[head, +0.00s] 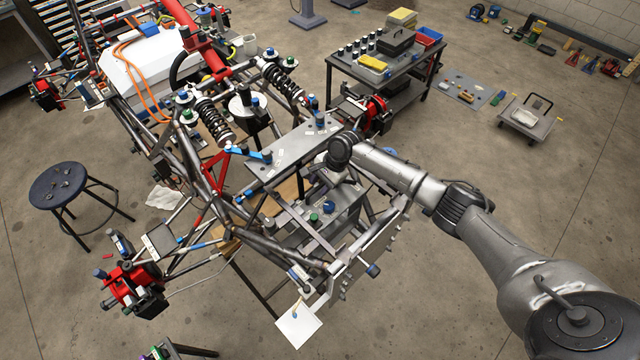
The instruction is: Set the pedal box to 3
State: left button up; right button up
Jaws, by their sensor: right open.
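The tube chassis (205,170) stands across the middle of the head view. A grey metal assembly at its front end (345,215), with a blue knob (329,207) and a green knob (314,217), looks like the pedal box. I cannot read any numbers or setting on it. My right arm comes in from the lower right. My right gripper (324,171) is open and points down over the chassis front, just behind the knobs in the picture. Its wrist hides most of the fingers, and I cannot tell whether they touch anything. My left gripper is out of view.
A flat grey plate (290,150) with labels lies across the chassis beside my right wrist. Coil springs (212,122) and tubes crowd around. A white tag (298,325) hangs at the front. A stool (70,187) stands left, a tool cart (385,62) behind.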

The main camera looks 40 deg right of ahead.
jog(key=shift+a+f, duration=0.1)
jog(key=shift+f, duration=0.05)
jog(key=shift+c, duration=0.3)
grip_shut()
dwell(0.3)
